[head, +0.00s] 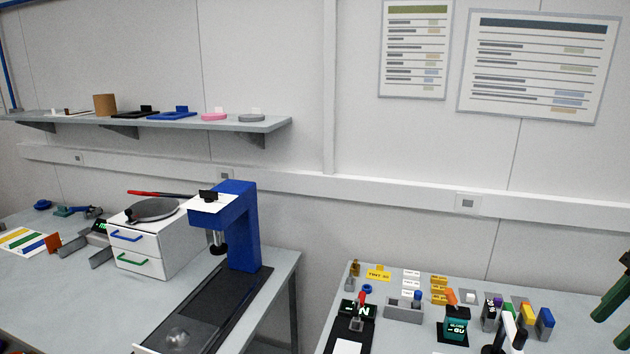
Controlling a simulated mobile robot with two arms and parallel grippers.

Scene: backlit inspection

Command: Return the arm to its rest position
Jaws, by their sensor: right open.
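My right gripper (609,331) shows at the right edge of the head view, cut off by the frame. Its dark green fingers point down and to the left, apart, with nothing seen between them. It is over the right end of the right table (450,345), beside the row of small coloured blocks and clear of them in the picture. Most of my right arm is outside the frame. My left gripper and left arm are not in view.
Small items crowd the right table, including a dark cup with a lit label (457,325) and a blue block (544,322). A blue press (238,225) and white drawer unit (150,245) stand on the left table. A gap separates the tables. A wall shelf (255,126) holds several items.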

